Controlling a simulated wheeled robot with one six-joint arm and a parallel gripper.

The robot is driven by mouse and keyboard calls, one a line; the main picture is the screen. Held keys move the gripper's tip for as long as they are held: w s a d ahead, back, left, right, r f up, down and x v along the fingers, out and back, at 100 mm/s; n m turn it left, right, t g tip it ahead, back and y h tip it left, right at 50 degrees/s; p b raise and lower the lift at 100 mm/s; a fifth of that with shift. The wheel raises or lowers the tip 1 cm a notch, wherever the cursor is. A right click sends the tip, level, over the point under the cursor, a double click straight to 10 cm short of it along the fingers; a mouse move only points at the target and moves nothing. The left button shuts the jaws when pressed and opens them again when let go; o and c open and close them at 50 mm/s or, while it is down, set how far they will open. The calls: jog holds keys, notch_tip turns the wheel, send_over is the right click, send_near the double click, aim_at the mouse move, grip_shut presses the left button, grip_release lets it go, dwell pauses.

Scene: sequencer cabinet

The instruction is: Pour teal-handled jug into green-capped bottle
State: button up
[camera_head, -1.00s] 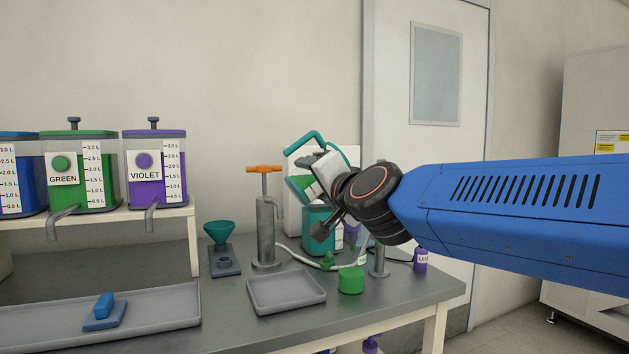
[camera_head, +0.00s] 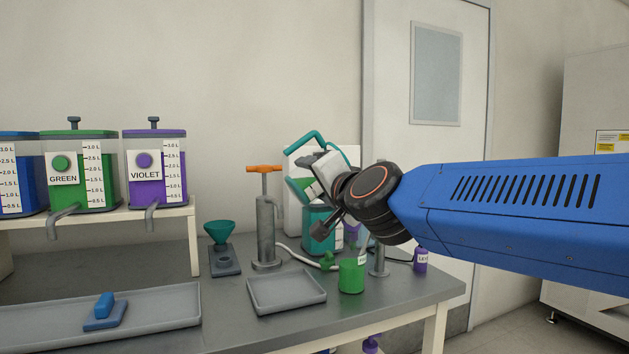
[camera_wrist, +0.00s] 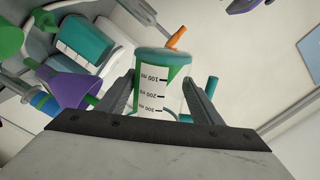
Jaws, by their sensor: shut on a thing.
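The jug (camera_head: 302,187) has a teal handle (camera_head: 303,143) and some green liquid inside. It is tilted and held above the bench in my gripper (camera_head: 322,212). A clear bottle (camera_head: 351,276) with green liquid and a partly hidden white label stands on the bench, below and right of the jug. No cap shows on the bottle. The jug's mouth and any stream are hidden in the head view.
A grey pump with an orange handle (camera_head: 264,169), a teal funnel (camera_head: 219,230), an empty grey tray (camera_head: 287,304) and a small green part (camera_head: 328,260) stand near the bottle. A teal container (camera_head: 317,230) and a purple bottle (camera_head: 420,260) are close behind. Dispensers stand at left.

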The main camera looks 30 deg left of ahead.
dwell(0.3)
jog(key=shift+r+n, duration=0.1)
jog(key=shift+n, duration=0.9)
